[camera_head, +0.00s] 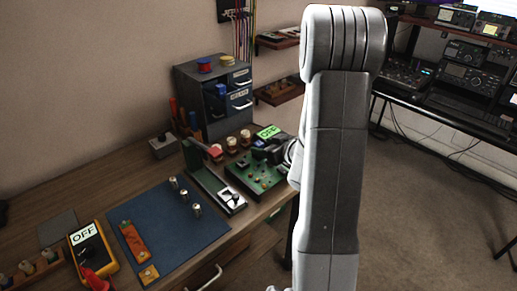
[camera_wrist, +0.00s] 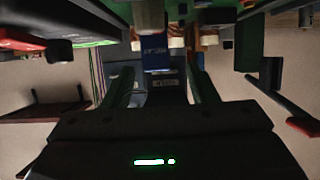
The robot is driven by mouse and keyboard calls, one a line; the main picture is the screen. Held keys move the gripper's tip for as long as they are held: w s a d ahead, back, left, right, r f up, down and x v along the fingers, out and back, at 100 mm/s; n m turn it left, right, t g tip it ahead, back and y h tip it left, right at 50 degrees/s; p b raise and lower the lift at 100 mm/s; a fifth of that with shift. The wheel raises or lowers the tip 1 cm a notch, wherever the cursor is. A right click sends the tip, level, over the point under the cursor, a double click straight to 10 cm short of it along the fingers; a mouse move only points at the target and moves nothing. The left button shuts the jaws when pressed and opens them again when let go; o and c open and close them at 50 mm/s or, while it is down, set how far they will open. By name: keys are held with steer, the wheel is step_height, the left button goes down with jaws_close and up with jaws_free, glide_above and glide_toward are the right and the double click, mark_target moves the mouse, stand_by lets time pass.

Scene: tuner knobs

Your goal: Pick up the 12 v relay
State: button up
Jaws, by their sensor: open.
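A small blue block with pale lettering, which looks like the 12 V relay (camera_wrist: 154,50), appears near the centre of the upside-down wrist view. The lettering is too small to read surely. My gripper (camera_wrist: 164,88) is open, one finger on each side of the block's line, and I see no contact. In the head view my gripper (camera_head: 272,152) is low over the green circuit board (camera_head: 254,183), by a small blue patch (camera_head: 258,144) that may be the same block. My arm and gripper hide part of this area.
A grey drawer cabinet (camera_head: 190,85) stands behind the board. A blue mat (camera_head: 165,245) with small parts and a yellow OFF meter (camera_head: 92,250) lie at the left. Shelves (camera_head: 278,90) jut from the wall.

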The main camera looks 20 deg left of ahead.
mark_target(260, 144)
steer(key=x, duration=0.4)
steer(key=shift+w, duration=0.25)
steer(key=shift+r, duration=0.1)
steer(key=c, duration=1.1)
